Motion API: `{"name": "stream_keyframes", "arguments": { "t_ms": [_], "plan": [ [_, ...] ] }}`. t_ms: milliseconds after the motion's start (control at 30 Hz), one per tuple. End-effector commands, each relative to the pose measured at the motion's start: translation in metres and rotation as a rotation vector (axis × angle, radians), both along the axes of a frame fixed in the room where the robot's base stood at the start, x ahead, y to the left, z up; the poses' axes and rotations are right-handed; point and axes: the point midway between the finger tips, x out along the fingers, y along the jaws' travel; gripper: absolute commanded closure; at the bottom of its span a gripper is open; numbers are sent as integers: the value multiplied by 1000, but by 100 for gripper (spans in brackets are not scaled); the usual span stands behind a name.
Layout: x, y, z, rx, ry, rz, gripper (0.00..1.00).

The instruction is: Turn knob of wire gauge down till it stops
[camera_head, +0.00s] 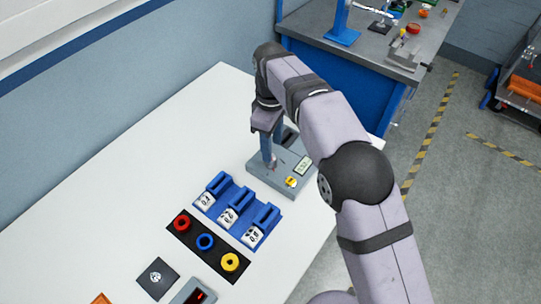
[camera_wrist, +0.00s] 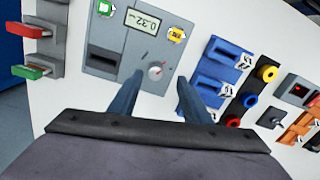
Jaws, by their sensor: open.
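The wire gauge (camera_head: 262,172) is a flat grey box on the white table. Its top carries a small digit display (camera_wrist: 145,22), a green button (camera_wrist: 105,8), a yellow button (camera_wrist: 176,35) and a dark slot (camera_wrist: 103,62). The round, light grey knob (camera_wrist: 156,70) with a red mark shows in the wrist view. My gripper (camera_wrist: 160,78) is open, with its blue fingers to either side of the knob in the picture. I cannot tell whether they touch it. In the head view my gripper (camera_head: 269,162) points down over the gauge.
Blue holders (camera_head: 238,208) with white labels stand beside the gauge. A black strip with red, blue and yellow rings (camera_head: 230,262) lies nearer. Red and green-handled pieces (camera_wrist: 28,72) sit in a grey rack at the wrist view's left. The table's left part is clear.

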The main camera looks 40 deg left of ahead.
Motion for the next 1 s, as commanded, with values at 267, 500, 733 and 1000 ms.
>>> {"name": "stream_keyframes", "arguments": {
  "t_ms": [267,500,733,1000],
  "plan": [
    [5,9,1,34,-19,-126,56],
    [4,8,-10,29,-18,-125,56],
    [4,7,-38,27,-18,-124,56],
    [4,8,-66,29,-19,-123,56]
  ]
}}
